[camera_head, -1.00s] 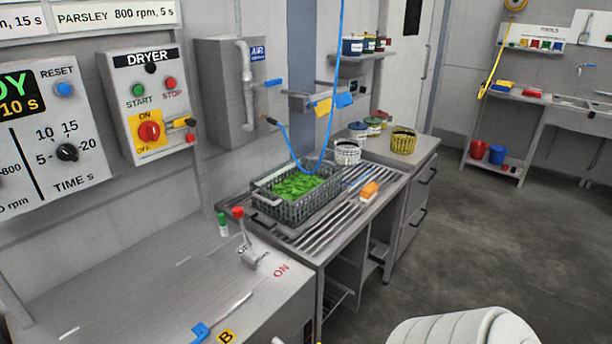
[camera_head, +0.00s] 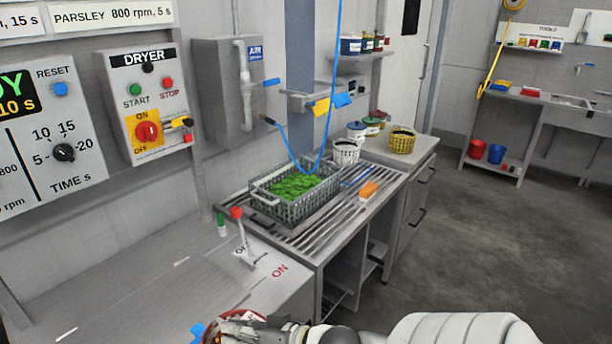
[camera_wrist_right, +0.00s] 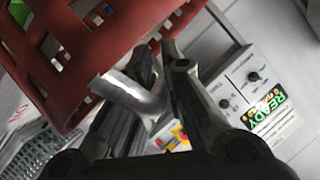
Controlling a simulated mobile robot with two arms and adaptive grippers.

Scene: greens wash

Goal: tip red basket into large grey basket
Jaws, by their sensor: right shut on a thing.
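The large grey basket (camera_head: 312,207) stands on the slatted drain table and holds green leaves. The red basket (camera_wrist_right: 120,40) fills the upper left of the right wrist view; only a small red part of it (camera_head: 228,314) shows at the bottom of the head view. My right gripper (camera_wrist_right: 158,75) is shut on a pale grey grip piece at the red basket's side. In the head view the right gripper (camera_head: 250,328) is at the bottom edge, nearer to me than the grey basket and apart from it. The red basket's contents are hidden. My left gripper is out of view.
A blue hose (camera_head: 327,130) hangs over the grey basket. An orange brush (camera_head: 368,190) lies right of it. White (camera_head: 346,153) and yellow (camera_head: 402,143) baskets stand behind.

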